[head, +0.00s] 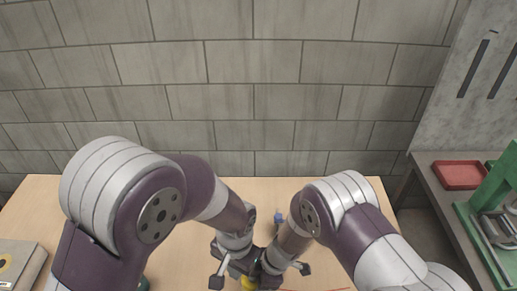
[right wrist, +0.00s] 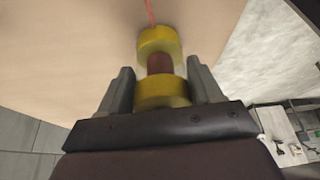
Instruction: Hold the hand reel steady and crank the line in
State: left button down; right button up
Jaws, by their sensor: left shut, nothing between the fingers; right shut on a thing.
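The yellow hand reel (right wrist: 162,93) shows in the right wrist view, with two yellow flanges and a dark red core between them. A thin red line (right wrist: 149,12) runs from it to the top of that view. My right gripper (right wrist: 158,68) is shut on the reel, one finger on each side of the nearer flange. In the head view only a bit of yellow (head: 248,284) shows at the bottom edge, under the grippers. My left gripper (head: 238,262) is shut and empty, close beside my right gripper (head: 275,262). I cannot make out the crank.
The wooden table (head: 190,250) is mostly bare around the grippers. A small blue object (head: 279,217) stands behind them. A grey box (head: 18,264) lies at the far left. A bench at right holds a red tray (head: 461,174) and a green machine (head: 490,205). A block wall is behind.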

pick_arm(q)
jog(key=shift+r, duration=0.5)
pick_arm(e)
jog(key=o, duration=1.2)
jog(key=shift+r, duration=0.1)
